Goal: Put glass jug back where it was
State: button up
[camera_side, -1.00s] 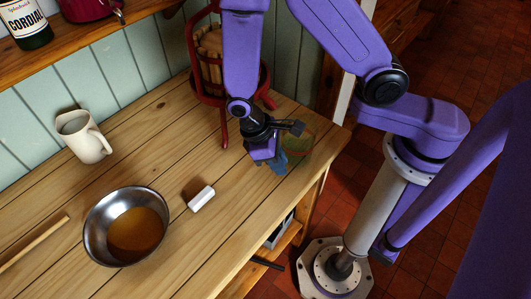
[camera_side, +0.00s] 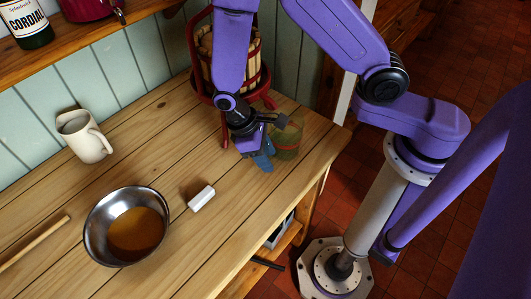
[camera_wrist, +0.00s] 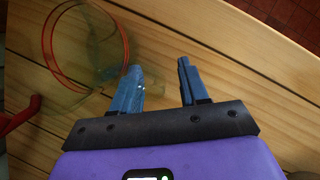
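The glass jug (camera_side: 288,140) is see-through and greenish with red bands. It stands near the right end of the wooden worktop, just right of my gripper (camera_side: 263,161) in the side view. In the wrist view the jug (camera_wrist: 98,50) is at the upper left, beside and partly behind my left finger. My gripper (camera_wrist: 160,83) has its two blue fingers apart, with only bare wood showing between them. I cannot tell whether the left finger touches the jug.
A red-framed wooden press (camera_side: 226,62) stands behind my gripper. A white jug (camera_side: 83,137), a metal bowl (camera_side: 100,247) of amber liquid, a small white block (camera_side: 201,198) and a wooden rod (camera_side: 36,243) are to the left. The worktop's right edge is close.

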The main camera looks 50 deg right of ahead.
jog(key=shift+r, duration=0.1)
jog(key=v, duration=1.2)
jog(key=s+d+r+n+t+y, duration=0.1)
jog(key=s+d+r+n+t, duration=0.1)
jog(key=s+d, duration=0.4)
jog(key=s+d+r+n+t+y, duration=0.2)
jog(key=s+d+r, duration=0.4)
jog(key=s, duration=0.5)
jog(key=shift+d+r+n, duration=0.25)
jog(key=shift+d+n, duration=0.4)
jog(key=shift+n, duration=0.25)
